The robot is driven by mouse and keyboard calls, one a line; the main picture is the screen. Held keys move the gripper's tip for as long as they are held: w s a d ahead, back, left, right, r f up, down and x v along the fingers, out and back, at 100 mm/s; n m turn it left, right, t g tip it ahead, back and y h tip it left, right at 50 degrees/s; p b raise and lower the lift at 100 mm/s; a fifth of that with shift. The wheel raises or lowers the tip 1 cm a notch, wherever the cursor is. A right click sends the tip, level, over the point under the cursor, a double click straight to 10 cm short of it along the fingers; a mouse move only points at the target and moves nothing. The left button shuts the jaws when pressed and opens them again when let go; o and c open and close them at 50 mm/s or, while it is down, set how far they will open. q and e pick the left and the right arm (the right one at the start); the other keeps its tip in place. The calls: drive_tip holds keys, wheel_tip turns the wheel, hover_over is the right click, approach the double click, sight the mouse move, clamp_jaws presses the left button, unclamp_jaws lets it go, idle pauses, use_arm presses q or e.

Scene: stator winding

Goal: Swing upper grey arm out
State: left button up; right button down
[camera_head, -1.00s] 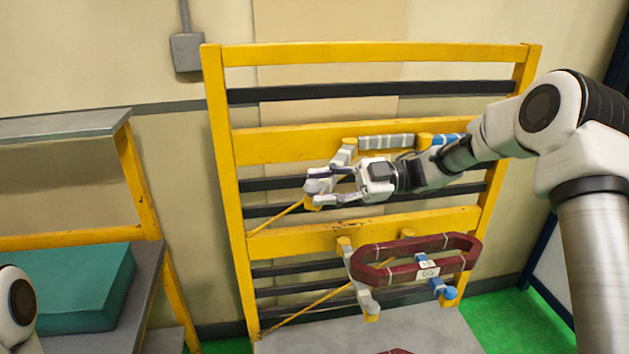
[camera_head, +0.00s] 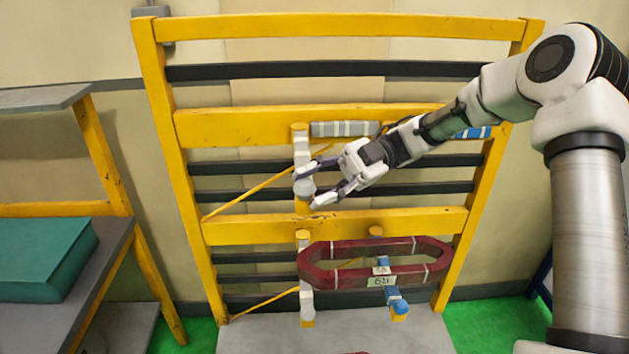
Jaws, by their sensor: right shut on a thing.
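The upper grey arm (camera_head: 301,150) is a pale, ribbed bar on the upper yellow beam, at the left end of a grey banded roller. It points outward from the frame, about parallel with the lower grey arm (camera_head: 305,272). My right gripper (camera_head: 307,189) reaches in from the right and is shut on the arm's outer end. Its fingers partly cover that end. My left gripper is out of view.
A dark red oblong coil (camera_head: 375,252) rests on the lower grey arm and a blue-banded lower right arm (camera_head: 396,300). A blue-banded upper part (camera_head: 472,133) is partly behind my right arm. A shelf with a teal block (camera_head: 40,258) stands left.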

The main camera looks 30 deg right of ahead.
drive_tip(key=shift+f, duration=0.25)
drive_tip(key=c, duration=0.7)
unclamp_jaws()
drive_tip(key=shift+c, duration=0.2)
drive_tip(key=shift+w+d, duration=0.1)
drive_tip(key=shift+w, duration=0.1)
drive_tip(key=w+d, duration=0.2)
drive_tip(key=d, duration=0.9)
drive_tip(key=shift+d, duration=0.4)
